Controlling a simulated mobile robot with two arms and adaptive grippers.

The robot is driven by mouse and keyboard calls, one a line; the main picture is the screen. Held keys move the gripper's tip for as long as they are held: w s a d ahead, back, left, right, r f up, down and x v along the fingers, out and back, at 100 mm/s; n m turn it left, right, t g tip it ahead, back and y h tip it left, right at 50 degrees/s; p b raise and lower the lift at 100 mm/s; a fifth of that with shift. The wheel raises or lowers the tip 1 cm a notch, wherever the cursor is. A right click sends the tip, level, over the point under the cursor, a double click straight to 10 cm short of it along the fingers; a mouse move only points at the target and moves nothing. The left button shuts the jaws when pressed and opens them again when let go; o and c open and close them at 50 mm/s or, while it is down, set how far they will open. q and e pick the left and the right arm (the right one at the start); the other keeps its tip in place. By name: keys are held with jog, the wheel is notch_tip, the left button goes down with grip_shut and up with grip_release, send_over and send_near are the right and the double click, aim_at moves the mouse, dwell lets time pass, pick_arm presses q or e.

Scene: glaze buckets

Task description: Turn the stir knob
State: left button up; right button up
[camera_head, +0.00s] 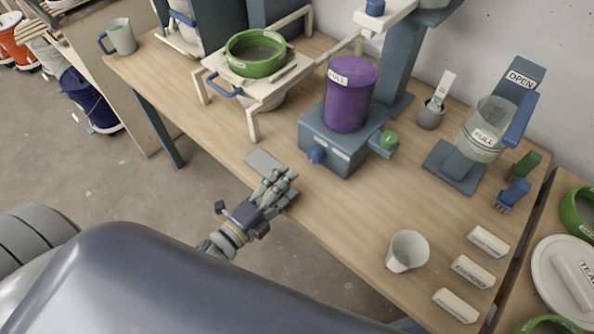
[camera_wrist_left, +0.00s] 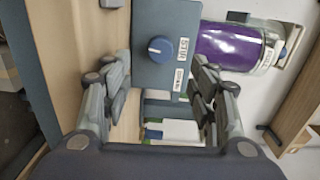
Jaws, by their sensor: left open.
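The blue stir knob (camera_head: 316,156) sticks out of the front of a blue-grey stirrer base (camera_head: 340,150). A purple cylinder marked FULL (camera_head: 350,95) stands on that base. My left gripper (camera_head: 282,180) is over the table's front edge, a little to the left of and nearer than the knob. In the left wrist view the knob (camera_wrist_left: 160,48) is round with a white line, beside a label (camera_wrist_left: 182,50) that seems to read STIR. It shows ahead between the fingers of my open, empty gripper (camera_wrist_left: 160,77), apart from them. My right gripper is out of view.
A grey flat plate (camera_head: 264,162) lies by my left gripper. A cream stand (camera_head: 255,95) with a green-rimmed sieve is left. A white cup (camera_head: 407,251) and labelled blocks (camera_head: 472,271) are right; table between is clear.

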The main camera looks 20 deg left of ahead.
pick_arm(q)
jog(key=v, duration=0.3)
jog(key=shift+s, duration=0.1)
dwell(1.2)
